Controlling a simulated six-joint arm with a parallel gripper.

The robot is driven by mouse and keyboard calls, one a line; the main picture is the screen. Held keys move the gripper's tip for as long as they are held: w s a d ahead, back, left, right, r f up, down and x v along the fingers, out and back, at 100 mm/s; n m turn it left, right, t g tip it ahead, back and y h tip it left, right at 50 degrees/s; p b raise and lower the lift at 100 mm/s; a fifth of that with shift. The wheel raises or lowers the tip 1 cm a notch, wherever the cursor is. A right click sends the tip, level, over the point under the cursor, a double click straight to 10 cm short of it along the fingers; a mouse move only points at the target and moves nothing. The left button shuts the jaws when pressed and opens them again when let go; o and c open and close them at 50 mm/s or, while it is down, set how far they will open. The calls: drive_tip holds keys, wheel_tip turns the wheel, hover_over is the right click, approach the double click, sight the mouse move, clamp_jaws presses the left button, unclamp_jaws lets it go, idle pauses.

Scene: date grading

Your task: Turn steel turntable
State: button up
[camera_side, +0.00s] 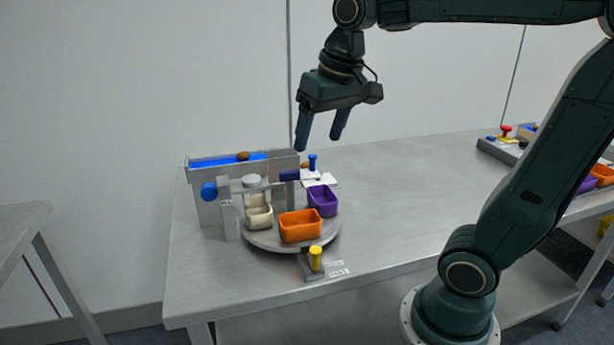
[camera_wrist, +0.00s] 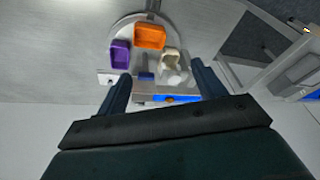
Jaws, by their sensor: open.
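The round steel turntable (camera_side: 268,240) sits on the table's left part and carries an orange bin (camera_side: 300,226), a purple bin (camera_side: 322,200) and a cream bin (camera_side: 259,213). The orange bin is at the front, the purple one at the right and the cream one at the left. The turntable's rim (camera_wrist: 128,20) also shows at the top of the wrist view. My gripper (camera_side: 319,146) is open and empty, pointing down in the air above and behind the turntable, touching nothing.
A grey frame with a blue channel (camera_side: 225,160) and a blue knob (camera_side: 209,190) stands behind the turntable; a brown date (camera_side: 243,156) lies on the channel. A yellow knob (camera_side: 315,258) stands in front, a blue peg (camera_side: 312,162) behind. The table's middle (camera_side: 400,190) is clear.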

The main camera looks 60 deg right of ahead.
drive_tip(key=w+d+m+g, duration=0.1)
drive_tip(key=w+d+m, duration=0.1)
drive_tip(key=w+d, duration=0.35)
drive_tip(key=m+g, duration=0.2)
drive_tip(key=m, duration=0.1)
hover_over(289, 171)
drive_tip(key=shift+s+f, duration=0.1)
drive_tip(key=shift+f, duration=0.65)
drive_tip(key=shift+f, duration=0.15)
wheel_tip(289, 171, down, 14)
drive_tip(key=shift+r, duration=0.25)
drive_tip(key=c, duration=1.4)
